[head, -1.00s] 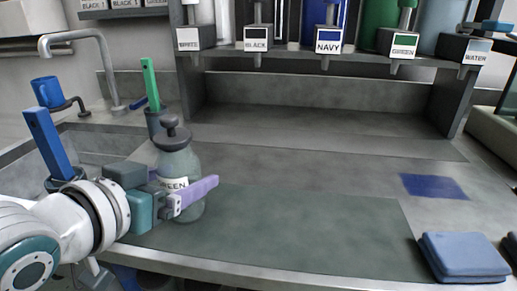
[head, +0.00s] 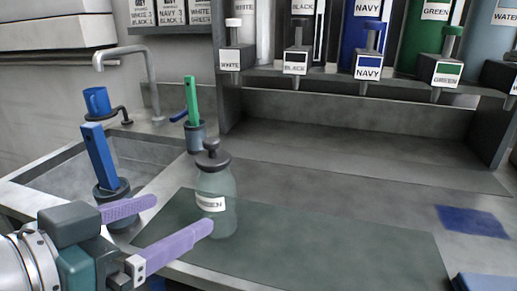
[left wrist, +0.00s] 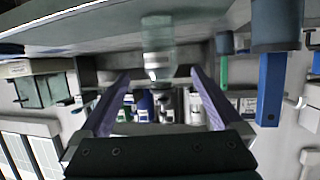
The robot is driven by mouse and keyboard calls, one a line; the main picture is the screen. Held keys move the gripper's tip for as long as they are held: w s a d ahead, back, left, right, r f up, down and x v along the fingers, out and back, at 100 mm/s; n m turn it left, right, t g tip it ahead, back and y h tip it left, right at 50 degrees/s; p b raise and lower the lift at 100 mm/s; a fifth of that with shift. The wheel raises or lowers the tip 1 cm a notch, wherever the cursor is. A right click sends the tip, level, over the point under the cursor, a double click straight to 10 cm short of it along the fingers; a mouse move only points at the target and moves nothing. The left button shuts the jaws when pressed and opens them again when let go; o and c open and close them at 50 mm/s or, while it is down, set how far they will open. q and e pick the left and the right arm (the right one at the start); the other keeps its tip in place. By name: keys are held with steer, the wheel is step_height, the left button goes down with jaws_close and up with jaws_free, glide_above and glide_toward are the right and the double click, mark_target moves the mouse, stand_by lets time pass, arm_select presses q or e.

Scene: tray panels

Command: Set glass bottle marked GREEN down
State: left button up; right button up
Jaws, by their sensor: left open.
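The glass bottle (head: 215,188), greenish and see-through with a dark stopper and a white label ending in "EEN", stands upright on the dark green mat (head: 330,240). My left gripper (head: 183,213) is open and empty. Its two purple fingers are spread and lie to the left of and in front of the bottle, apart from its body as far as I can tell. The left wrist view is upside down; there the bottle (left wrist: 159,55) shows beyond and between the open fingers (left wrist: 158,97). My right gripper is not in view.
Behind the bottle a green-handled tool (head: 191,100) stands in a grey holder. A blue-handled tool (head: 99,155) stands in a holder close to my left gripper. A sink (head: 60,180) lies at left. Dispensers line the back shelf. The mat right of the bottle is clear.

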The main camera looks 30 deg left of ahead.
arm_select(q)
steer(key=s+d+f+m+g, duration=0.1)
steer(key=s+d+f+g, duration=0.2)
steer(key=s+g, duration=0.2)
steer(key=s+d+f+m+g, duration=0.1)
steer(key=s+d+f+g, duration=0.1)
steer(key=s+g, duration=0.3)
steer(key=shift+s+d+f+h, duration=0.3)
steer(key=shift+s+d+f, duration=0.15)
steer(key=shift+f, duration=0.3)
